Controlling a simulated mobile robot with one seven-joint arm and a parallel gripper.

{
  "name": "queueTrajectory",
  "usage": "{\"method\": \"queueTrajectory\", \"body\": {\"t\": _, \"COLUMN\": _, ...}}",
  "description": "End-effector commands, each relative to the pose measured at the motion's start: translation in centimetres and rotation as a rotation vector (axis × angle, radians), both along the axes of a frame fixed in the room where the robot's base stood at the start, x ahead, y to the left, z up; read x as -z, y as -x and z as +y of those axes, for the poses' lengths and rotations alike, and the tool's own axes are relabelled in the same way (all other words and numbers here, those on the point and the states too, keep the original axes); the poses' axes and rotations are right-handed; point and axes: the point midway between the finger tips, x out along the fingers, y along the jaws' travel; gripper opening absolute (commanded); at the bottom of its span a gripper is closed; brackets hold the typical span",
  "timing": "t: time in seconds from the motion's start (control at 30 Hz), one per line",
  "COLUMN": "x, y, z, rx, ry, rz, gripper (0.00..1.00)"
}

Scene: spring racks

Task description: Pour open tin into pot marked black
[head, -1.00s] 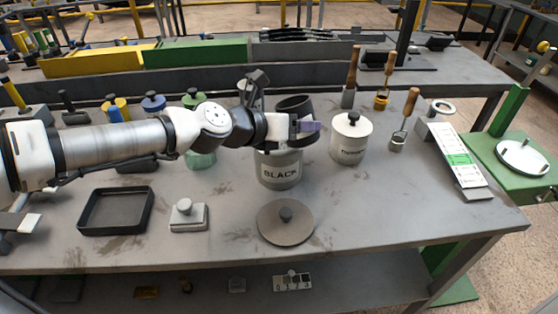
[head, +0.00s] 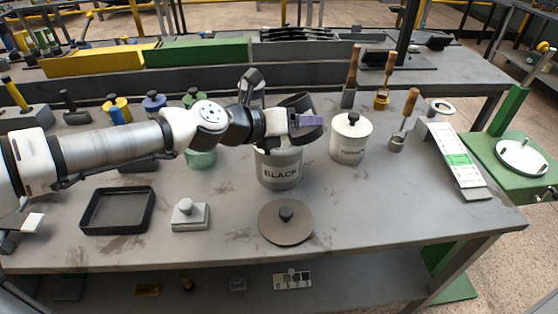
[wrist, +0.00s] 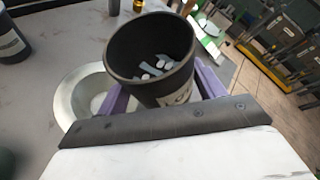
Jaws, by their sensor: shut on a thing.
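My gripper (head: 306,121), with purple fingers, is shut on the dark open tin (head: 298,104). It holds the tin tilted above the grey pot marked BLACK (head: 279,172). In the wrist view the tin (wrist: 143,50) is between the purple fingers (wrist: 163,94), with several small grey pieces lying inside and a partly hidden white label. A round, pale-rimmed open vessel (wrist: 65,100) shows below and left of the tin, apparently the BLACK pot. My arm and the tin hide much of the pot's mouth in the head view.
A round dark lid (head: 270,229) with a knob lies in front of the pot. A white lidded pot (head: 348,143) stands to its right. A black tray (head: 90,229) and a small grey knobbed block (head: 190,217) are at the left. The front right of the table is clear.

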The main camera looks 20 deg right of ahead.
Motion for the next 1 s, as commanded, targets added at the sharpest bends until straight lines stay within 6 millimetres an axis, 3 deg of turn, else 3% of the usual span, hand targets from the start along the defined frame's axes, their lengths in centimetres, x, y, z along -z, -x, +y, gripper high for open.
{"method": "queueTrajectory", "body": {"t": 1.0, "x": -0.73, "y": 0.12, "z": -0.1, "rx": -0.002, "ry": 0.055, "rz": 0.097, "gripper": 0.38}}
